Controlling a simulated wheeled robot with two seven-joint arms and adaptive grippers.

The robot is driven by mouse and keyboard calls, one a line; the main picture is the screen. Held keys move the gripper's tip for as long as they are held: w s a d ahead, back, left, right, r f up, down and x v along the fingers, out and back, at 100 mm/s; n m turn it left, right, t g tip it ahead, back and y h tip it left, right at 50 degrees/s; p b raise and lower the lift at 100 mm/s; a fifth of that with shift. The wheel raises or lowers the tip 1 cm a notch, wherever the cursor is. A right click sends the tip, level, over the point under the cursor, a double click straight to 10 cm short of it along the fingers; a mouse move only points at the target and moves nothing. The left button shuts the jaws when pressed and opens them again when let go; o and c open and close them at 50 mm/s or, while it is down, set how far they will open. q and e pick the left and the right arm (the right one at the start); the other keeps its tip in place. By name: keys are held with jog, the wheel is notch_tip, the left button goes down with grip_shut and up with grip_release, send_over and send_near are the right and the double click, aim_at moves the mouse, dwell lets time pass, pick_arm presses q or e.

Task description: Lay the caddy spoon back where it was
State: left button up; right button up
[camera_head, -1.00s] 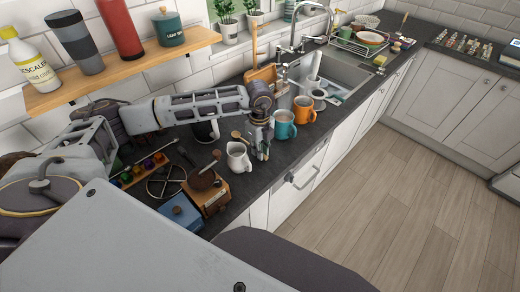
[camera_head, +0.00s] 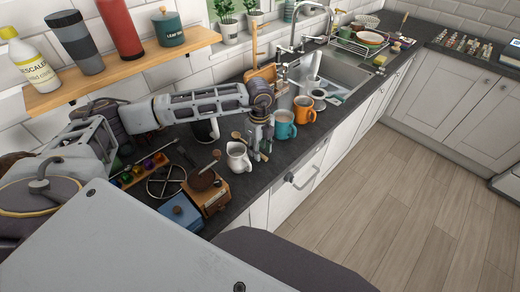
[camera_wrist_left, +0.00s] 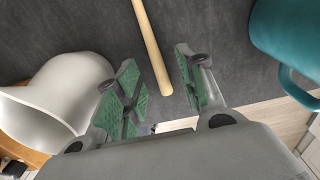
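A thin pale wooden stick, which looks like the caddy spoon's handle (camera_wrist_left: 150,40), runs down between the fingertips of my left gripper (camera_wrist_left: 160,92) in the left wrist view. A gap shows on each side of it, so the fingers are open around it. The stick seems to lie on the dark worktop; its far end is out of that view. In the head view my left gripper (camera_head: 260,152) is low over the worktop between the white jug and the teal mug. A small wooden spoon bowl (camera_head: 236,135) shows just behind the jug. My right gripper is not in view.
The white jug (camera_head: 238,157) stands close on the left and the teal mug (camera_head: 284,125) close on the right. An orange mug (camera_head: 304,110) is farther right. A wooden grinder (camera_head: 208,192) and blue box (camera_head: 181,212) stand nearer. The worktop's front edge is close.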

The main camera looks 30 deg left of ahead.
pick_arm(q)
notch_tip(320, 180, up, 11)
jog(key=shift+r, duration=0.15)
dwell(0.4)
jog(key=shift+w, duration=0.1)
dwell(0.6)
